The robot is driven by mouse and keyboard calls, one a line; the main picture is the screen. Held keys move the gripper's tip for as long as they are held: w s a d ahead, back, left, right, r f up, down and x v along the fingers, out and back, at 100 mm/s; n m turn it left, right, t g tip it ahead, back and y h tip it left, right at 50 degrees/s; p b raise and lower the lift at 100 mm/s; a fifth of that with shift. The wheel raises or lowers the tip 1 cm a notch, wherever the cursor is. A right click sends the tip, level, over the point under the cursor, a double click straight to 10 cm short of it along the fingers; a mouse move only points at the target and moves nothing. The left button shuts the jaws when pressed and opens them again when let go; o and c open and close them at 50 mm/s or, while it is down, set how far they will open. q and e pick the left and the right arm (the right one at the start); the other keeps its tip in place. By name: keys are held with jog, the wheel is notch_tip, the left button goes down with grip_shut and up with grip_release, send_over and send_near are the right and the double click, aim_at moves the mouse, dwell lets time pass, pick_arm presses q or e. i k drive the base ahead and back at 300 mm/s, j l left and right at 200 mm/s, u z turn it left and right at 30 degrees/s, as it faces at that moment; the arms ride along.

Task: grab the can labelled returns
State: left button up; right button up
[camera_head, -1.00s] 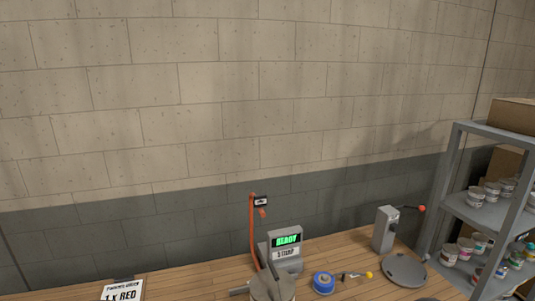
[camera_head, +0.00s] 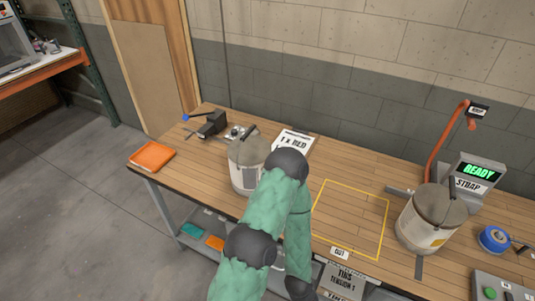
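Two grey lidded cans stand on the wooden workbench (camera_head: 345,197). One can (camera_head: 247,150) is left of centre, partly hidden behind my green-sleeved arm. The other can (camera_head: 428,226) is at the right, in front of the strap machine (camera_head: 473,178). I cannot read "returns" on either can; the right one has a pale label with a yellowish patch. My arm's elbow rises in front of the left can; I cannot tell whether they touch. Neither gripper shows.
A yellow outlined square (camera_head: 384,215) on the bench is empty apart from my arm crossing its left side. A "1 x RED" card (camera_head: 295,141), black tool (camera_head: 212,124), orange item (camera_head: 152,156) and blue tape roll (camera_head: 494,239) lie around. A button box (camera_head: 500,288) is front right.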

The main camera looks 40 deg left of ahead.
aim_at(247, 153)
jog(key=u, duration=1.65)
jog(key=i+j+z, duration=0.1)
jog(key=j, duration=0.25)
jog(key=i+j+z, duration=0.1)
jog(key=j, duration=0.3)
jog(key=i+j+z, duration=0.1)
jog(key=j, duration=0.3)
jog(key=i+j+z, duration=0.1)
jog(key=j, duration=0.3)
jog(key=i, duration=0.05)
